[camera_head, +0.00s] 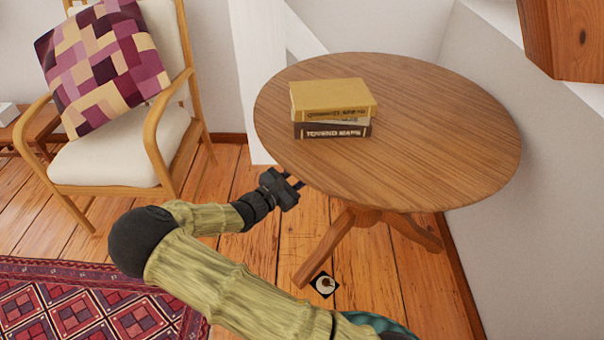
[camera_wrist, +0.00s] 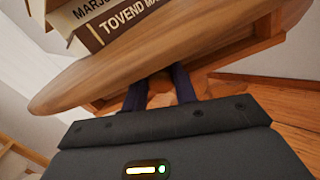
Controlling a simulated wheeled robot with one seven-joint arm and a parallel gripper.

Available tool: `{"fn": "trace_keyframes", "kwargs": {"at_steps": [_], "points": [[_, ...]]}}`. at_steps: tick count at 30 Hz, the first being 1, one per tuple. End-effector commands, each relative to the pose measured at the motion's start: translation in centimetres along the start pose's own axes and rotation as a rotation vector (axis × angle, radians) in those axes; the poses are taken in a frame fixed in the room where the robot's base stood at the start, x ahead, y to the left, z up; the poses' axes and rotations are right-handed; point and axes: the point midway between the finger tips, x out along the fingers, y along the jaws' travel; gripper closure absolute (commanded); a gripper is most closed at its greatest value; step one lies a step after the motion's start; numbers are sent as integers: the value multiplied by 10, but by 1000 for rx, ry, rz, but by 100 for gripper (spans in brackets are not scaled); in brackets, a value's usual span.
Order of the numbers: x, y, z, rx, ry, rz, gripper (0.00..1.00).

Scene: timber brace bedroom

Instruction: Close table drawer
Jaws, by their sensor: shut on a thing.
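The round wooden table (camera_head: 440,130) stands at the right in the head view, with its top and splayed legs showing. In the head view the drawer is hidden under the top. In the wrist view a wooden front (camera_wrist: 222,72) runs below the tabletop edge (camera_wrist: 90,88); it looks like the drawer. My gripper (camera_head: 298,182) is at the table's near left edge, just under the top. In the wrist view its two dark fingers (camera_wrist: 160,82) are shut on a small brown wooden part, apparently the drawer handle. How far the drawer stands out cannot be told.
A stack of books (camera_head: 332,105) lies on the tabletop. A wooden armchair (camera_head: 120,155) with a patchwork cushion stands at the left. A patterned rug (camera_head: 85,305) covers the floor at lower left. A small dark square (camera_head: 324,285) lies near a table leg. Walls stand close behind the table.

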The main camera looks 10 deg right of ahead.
Motion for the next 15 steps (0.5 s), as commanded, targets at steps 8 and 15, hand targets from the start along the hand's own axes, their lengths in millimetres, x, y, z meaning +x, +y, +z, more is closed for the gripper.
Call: {"fn": "trace_keyframes", "kwargs": {"at_steps": [8, 15], "points": [[3, 0, 2, 0, -3, -2, 50], [1, 0, 1, 1, -2, -1, 50]]}}
